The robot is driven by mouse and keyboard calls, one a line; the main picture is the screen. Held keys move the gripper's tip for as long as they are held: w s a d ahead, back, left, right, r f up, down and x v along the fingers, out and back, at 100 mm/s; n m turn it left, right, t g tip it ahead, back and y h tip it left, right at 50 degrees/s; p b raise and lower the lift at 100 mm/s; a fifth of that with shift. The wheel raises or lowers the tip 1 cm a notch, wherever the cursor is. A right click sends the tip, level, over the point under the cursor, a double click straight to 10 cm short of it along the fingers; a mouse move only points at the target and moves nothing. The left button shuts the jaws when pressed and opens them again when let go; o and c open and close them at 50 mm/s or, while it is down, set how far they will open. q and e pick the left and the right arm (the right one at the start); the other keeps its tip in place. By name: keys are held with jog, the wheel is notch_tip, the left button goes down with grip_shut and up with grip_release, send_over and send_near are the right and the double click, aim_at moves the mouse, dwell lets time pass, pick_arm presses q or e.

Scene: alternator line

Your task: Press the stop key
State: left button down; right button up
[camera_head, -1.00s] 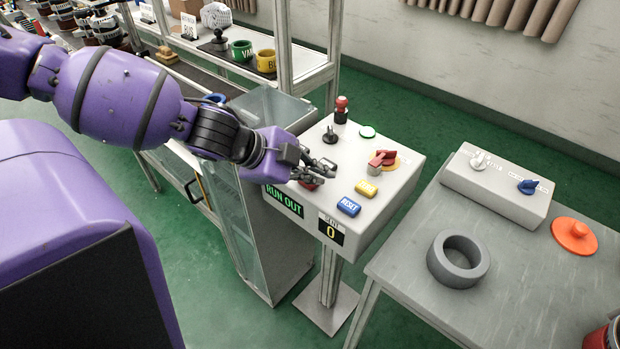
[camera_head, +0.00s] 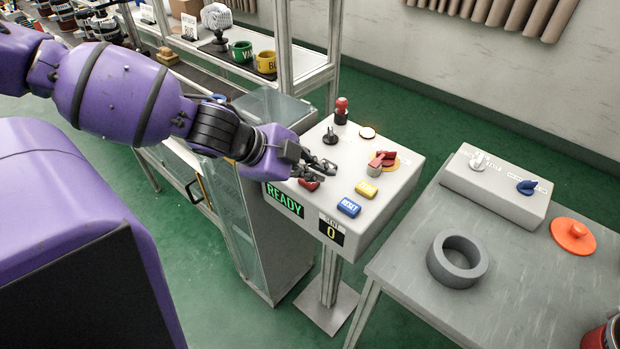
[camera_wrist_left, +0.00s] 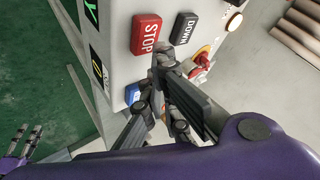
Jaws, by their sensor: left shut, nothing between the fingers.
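The red stop key (camera_head: 309,184) is on the sloped top of the grey control box (camera_head: 368,228), partly covered by my left gripper in the head view. My left gripper (camera_head: 329,166) is shut and empty. Its fingertips (camera_wrist_left: 160,66) appear just above the panel, near the stop key and apart from it. The display (camera_head: 284,200) reads READY.
A grey table (camera_head: 500,293) stands right, a glass-sided cabinet (camera_head: 233,222) left.

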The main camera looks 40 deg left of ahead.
aim_at(314, 193)
pick_arm(q)
notch_tip(314, 193, up, 6)
jog(key=p, duration=0.2)
pick_arm(e)
jog(key=w+r, duration=0.2)
jog(key=shift+r+t, duration=0.3)
jog(key=shift+r, duration=0.1)
dwell(0.7)
